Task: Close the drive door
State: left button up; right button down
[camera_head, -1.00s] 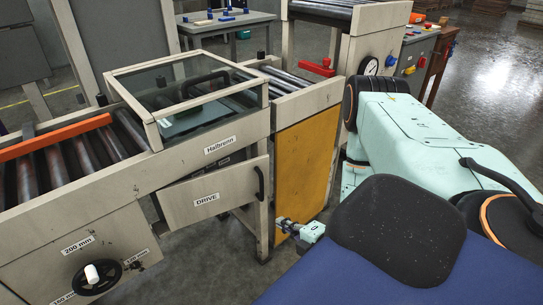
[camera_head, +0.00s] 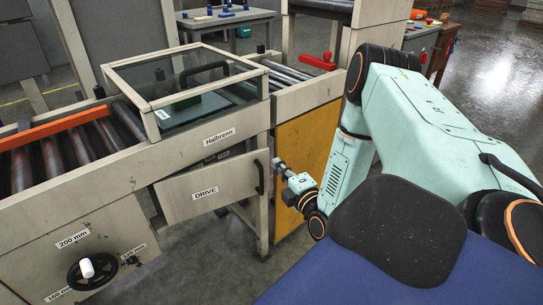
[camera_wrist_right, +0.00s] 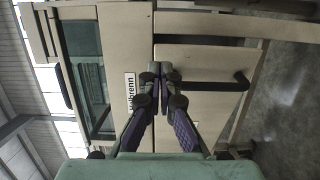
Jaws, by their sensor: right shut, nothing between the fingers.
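The drive door (camera_head: 222,184) is a beige panel labelled "DRIVE" on the front of the machine, with a black handle (camera_head: 260,177) at its right edge. It stands ajar, swung outward, with a dark gap above it. My right gripper (camera_head: 280,168) is shut and empty, just right of the handle in the head view; whether it touches the door cannot be told. In the wrist view, turned sideways, the closed fingertips (camera_wrist_right: 160,72) point toward the machine front, with the door (camera_wrist_right: 195,100) and handle (camera_wrist_right: 228,84) to their right. My left gripper is not seen.
A glass-topped frame (camera_head: 152,108) and rollers (camera_head: 75,150) sit above the door. A black handwheel (camera_head: 88,270) is at lower left. A yellow panel (camera_head: 308,145) stands behind my right gripper. Grey floor (camera_head: 230,262) is open in front of the door.

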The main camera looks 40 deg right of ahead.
aim_at(266, 152)
jog(key=b+x, duration=0.1)
jog(key=x, duration=0.3)
jog(key=shift+w+b, duration=0.25)
jog(key=shift+b, duration=0.1)
